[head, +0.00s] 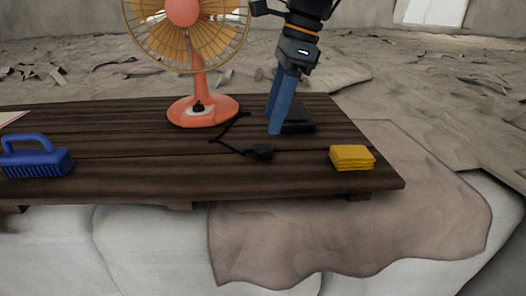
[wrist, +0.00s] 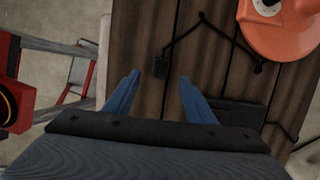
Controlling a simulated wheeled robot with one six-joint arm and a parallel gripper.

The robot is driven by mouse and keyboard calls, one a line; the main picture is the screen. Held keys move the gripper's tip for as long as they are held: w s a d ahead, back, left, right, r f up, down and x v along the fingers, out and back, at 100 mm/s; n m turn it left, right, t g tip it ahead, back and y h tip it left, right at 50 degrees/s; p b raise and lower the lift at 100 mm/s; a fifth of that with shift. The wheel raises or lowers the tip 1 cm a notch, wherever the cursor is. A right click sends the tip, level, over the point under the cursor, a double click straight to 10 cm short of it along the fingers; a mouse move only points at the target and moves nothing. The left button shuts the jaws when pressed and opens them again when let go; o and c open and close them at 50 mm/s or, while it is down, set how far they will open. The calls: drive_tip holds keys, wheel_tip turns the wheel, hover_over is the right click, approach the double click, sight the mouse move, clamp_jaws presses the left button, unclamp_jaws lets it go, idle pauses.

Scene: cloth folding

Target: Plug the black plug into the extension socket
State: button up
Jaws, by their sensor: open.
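The black plug (head: 262,152) lies on the dark wooden table, at the end of a black cord from the orange fan (head: 201,112). In the wrist view the plug (wrist: 161,67) shows just ahead of the gap between my fingertips. My gripper (head: 272,126) points down with its blue fingers apart and empty; it also shows in the wrist view (wrist: 159,78). The flat black extension socket (head: 300,122) lies behind and to the right of my fingers, partly hidden by them. In the wrist view the socket (wrist: 240,114) is right of my right finger, partly covered.
A blue brush (head: 38,160) stands at the table's left, and a folded yellow cloth or sponge (head: 352,157) near its right edge. The fan's base (wrist: 284,28) is at the upper right of the wrist view. The table (head: 150,180) is bare along its front edge.

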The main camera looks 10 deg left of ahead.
sight(264, 146)
drive_tip(key=shift+x, duration=1.15)
drive_tip(key=shift+p+x, duration=1.1)
drive_tip(key=shift+x, duration=1.5)
drive_tip(key=shift+w+d, duration=0.1)
drive_tip(key=shift+c, duration=0.3)
drive_tip(key=c, duration=1)
